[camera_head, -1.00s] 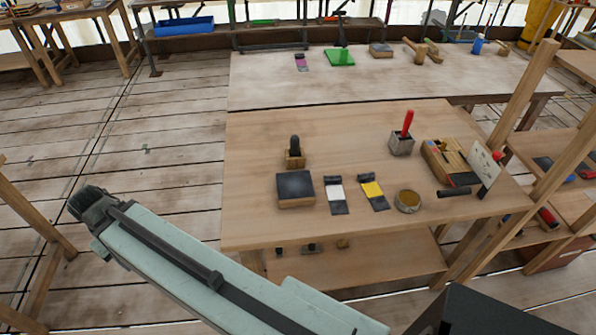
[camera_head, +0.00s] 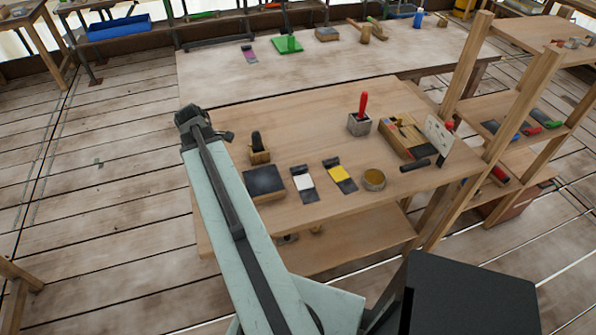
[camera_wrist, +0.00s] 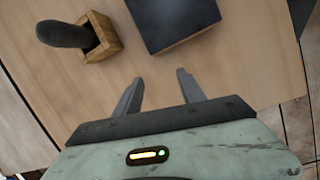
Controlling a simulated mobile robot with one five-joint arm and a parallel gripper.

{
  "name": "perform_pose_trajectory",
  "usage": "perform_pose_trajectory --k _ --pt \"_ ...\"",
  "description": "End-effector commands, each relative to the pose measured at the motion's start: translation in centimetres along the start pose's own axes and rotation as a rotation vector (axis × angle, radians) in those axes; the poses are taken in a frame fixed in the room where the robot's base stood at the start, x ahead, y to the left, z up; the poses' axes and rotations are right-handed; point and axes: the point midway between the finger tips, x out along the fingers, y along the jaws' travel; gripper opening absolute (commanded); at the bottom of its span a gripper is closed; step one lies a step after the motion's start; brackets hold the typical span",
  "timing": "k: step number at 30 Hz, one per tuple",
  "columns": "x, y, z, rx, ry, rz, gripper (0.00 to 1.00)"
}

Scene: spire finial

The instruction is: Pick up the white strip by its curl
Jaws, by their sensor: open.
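The white strip (camera_head: 303,182) lies on the near wooden bench, between a dark square block and a yellow strip. It has a white middle and dark ends; its upper end looks dark and raised, but the curl is too small to make out clearly. It does not show in the wrist view. My gripper (camera_wrist: 160,88) is open and empty in the wrist view, its two fingers apart over bare bench top. In the head view my gripper (camera_head: 207,125) is over the bench's left edge, to the left of the white strip.
The dark block (camera_head: 264,182) and a wooden holder with a black knob (camera_head: 259,147) stand between my gripper and the strip. The yellow strip (camera_head: 341,175), a round tin (camera_head: 374,179) and a red-handled tool (camera_head: 362,106) are farther right. The bench front is clear.

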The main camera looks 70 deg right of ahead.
Motion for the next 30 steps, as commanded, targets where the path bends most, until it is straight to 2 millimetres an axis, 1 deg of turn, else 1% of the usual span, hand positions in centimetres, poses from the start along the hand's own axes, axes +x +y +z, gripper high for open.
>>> perform_pose_trajectory --k 1,2,3,6,9,11,14,21,26,29,30 --pt "0.7 1.8 5.0 -0.029 -0.033 -0.009 0.47" --pt "1.2 2.4 7.5 -0.059 -0.052 -0.015 0.47" --pt "1.8 3.0 10.7 -0.094 -0.075 -0.025 0.47" --pt "2.8 3.7 16.7 -0.166 -0.115 -0.05 0.47" --pt "3.4 3.8 19.9 -0.209 -0.137 -0.067 0.47" --pt "3.5 3.8 20.7 -0.221 -0.141 -0.072 0.47" --pt "3.7 3.8 20.9 -0.228 -0.143 -0.073 0.47" --pt "6.5 3.6 20.9 -0.227 -0.142 -0.072 0.47" --pt "6.5 3.6 21.0 -0.228 -0.142 -0.071 0.47" --pt "7.8 3.5 21.0 -0.227 -0.142 -0.071 0.47" --pt "8.5 3.4 20.9 -0.227 -0.142 -0.071 0.47"
